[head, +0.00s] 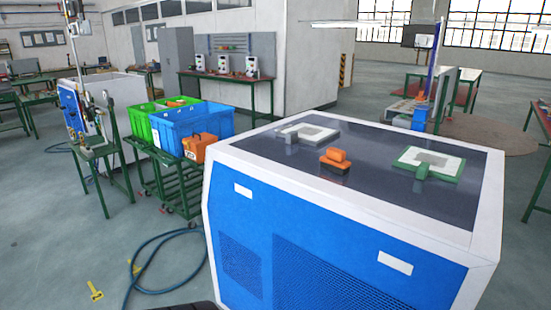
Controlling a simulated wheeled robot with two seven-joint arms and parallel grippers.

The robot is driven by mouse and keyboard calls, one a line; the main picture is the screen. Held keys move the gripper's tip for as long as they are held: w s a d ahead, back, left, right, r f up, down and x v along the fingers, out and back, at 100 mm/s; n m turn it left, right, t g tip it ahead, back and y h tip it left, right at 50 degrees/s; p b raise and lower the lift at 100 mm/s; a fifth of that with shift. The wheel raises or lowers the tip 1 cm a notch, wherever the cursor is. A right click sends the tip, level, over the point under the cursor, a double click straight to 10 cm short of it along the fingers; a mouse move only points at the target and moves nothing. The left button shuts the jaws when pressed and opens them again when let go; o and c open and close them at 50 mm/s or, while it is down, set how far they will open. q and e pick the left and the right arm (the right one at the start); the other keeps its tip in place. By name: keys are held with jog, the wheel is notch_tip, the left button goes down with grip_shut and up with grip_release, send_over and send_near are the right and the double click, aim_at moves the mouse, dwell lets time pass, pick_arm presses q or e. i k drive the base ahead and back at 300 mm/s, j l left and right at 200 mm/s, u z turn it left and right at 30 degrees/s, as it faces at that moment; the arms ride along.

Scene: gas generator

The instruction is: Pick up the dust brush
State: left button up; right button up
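An orange brush-like object with a dark base (335,163), which looks like the dust brush, stands on the dark top panel near the middle of the blue and white gas generator (330,240). Its bristles are too small to make out clearly. Nothing touches it from above. Neither my left nor my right gripper shows in the head view.
A grey-white framed part (306,133) and a green-framed part (430,162) lie on the generator top, either side of the brush. A green cart (165,180) with crates and an orange toolbox (199,147) stands left. A blue hose (150,262) lies on the floor.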

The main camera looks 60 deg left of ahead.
aim_at(335, 161)
jog(key=u, duration=1.6)
